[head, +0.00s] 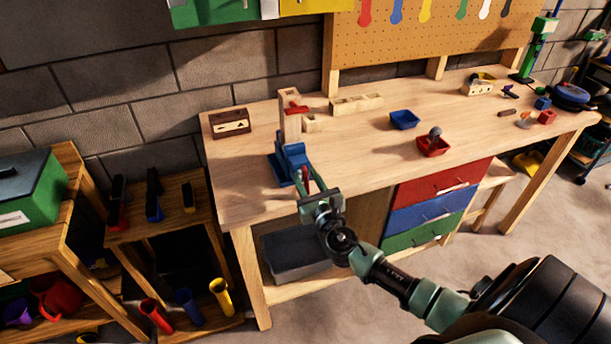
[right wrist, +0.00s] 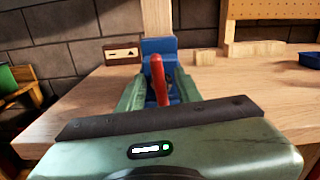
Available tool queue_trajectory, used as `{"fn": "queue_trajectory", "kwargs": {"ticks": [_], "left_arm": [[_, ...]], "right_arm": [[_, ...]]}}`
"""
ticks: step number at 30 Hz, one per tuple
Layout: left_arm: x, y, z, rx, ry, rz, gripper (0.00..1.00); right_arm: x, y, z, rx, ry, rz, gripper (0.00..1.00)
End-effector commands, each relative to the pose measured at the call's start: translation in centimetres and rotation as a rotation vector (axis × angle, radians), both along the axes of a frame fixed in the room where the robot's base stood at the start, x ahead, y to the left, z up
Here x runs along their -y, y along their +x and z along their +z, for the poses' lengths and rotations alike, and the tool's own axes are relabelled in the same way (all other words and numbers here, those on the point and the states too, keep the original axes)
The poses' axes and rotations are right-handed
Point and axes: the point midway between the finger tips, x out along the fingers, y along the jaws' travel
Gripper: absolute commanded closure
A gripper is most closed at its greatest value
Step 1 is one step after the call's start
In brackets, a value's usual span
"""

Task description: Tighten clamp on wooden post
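The blue clamp (head: 292,154) stands near the left front edge of the workbench, against the base of the upright wooden post (head: 289,122). A red piece (head: 296,107) is on the post higher up. In the right wrist view the clamp (right wrist: 159,46) has a red handle (right wrist: 160,80) pointing toward me, with the post (right wrist: 157,18) behind. My right gripper (right wrist: 160,92) is open, its green fingers on either side of the handle with gaps showing. In the head view the right gripper (head: 307,187) is just in front of the clamp. My left gripper is not in view.
A brown box (head: 229,123) with an arrow label is left of the post. Wooden blocks (head: 356,104), a blue tray (head: 404,120) and a red tray (head: 433,146) are to the right. The benchtop (head: 360,155) between clamp and red tray is clear. A low shelf stands at left.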

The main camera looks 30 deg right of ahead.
Motion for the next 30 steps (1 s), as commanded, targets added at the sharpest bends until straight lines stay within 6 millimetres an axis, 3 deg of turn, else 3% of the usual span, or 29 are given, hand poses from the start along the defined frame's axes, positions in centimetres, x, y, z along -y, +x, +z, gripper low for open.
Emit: {"fn": "queue_trajectory", "kwargs": {"ticks": [11, 15, 30], "left_arm": [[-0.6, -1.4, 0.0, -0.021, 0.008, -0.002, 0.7], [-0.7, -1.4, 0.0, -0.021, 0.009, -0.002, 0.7], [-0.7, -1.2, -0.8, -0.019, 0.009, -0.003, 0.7]], "right_arm": [[0.2, 0.8, 0.0, 0.0, 0.002, 0.001, 0.65], [0.2, 0.8, 0.0, 0.0, 0.002, 0.001, 1.0], [0.3, 0.7, -0.2, 0.023, 0.095, 0.0, 1.0]]}}
